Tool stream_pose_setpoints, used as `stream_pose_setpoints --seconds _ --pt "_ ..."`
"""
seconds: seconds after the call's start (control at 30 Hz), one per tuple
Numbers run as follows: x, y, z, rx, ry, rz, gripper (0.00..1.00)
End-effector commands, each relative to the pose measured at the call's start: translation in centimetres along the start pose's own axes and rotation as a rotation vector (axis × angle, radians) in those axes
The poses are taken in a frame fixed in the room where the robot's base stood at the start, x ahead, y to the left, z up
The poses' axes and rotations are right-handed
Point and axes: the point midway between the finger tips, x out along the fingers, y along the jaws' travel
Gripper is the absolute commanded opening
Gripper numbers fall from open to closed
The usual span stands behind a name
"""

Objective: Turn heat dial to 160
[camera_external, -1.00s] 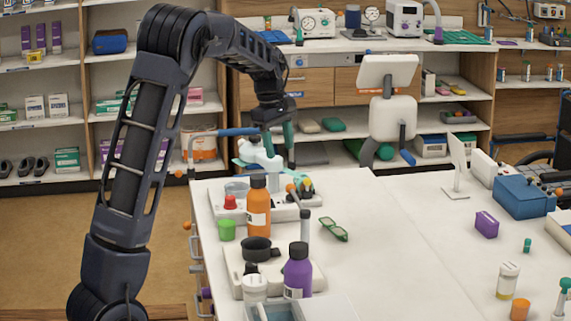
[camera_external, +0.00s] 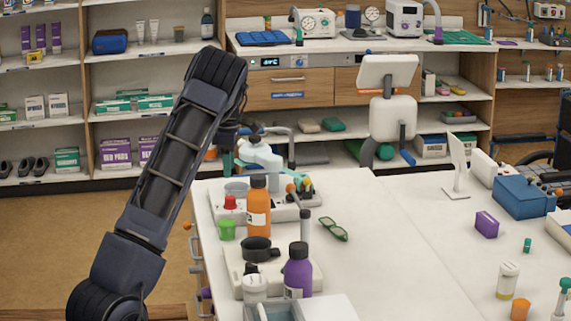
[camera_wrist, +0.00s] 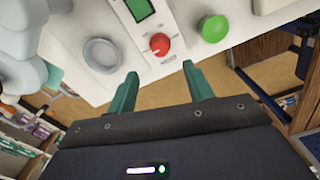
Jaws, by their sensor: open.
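The red dial (camera_wrist: 160,44) sits on a white device with a small green display (camera_wrist: 140,8) in the wrist view. A pale pointer line shows on the dial; any numbers are too small to read. The dial also shows as a red knob (camera_external: 230,202) at the left end of the white table in the external view. My gripper (camera_wrist: 160,86) is open and empty, its two teal fingertips apart and short of the dial, one on each side of it in the picture.
A green round cup (camera_wrist: 213,28) is right of the dial and a grey round dish (camera_wrist: 102,55) is left of it. An orange bottle (camera_external: 258,208), a dark pan (camera_external: 258,247) and a purple bottle (camera_external: 298,270) crowd the table nearby. The table's middle is clear.

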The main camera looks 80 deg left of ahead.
Motion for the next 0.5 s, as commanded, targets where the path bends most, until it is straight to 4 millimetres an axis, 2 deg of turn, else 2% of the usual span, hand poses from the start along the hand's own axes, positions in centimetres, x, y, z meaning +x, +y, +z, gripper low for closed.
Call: stream_pose_setpoints --seconds 0.3,0.5 --pt "5.3 -0.1 0.0 0.001 0.000 -0.001 0.52" --pt "8.1 -0.1 0.0 0.001 0.000 -0.001 0.52"
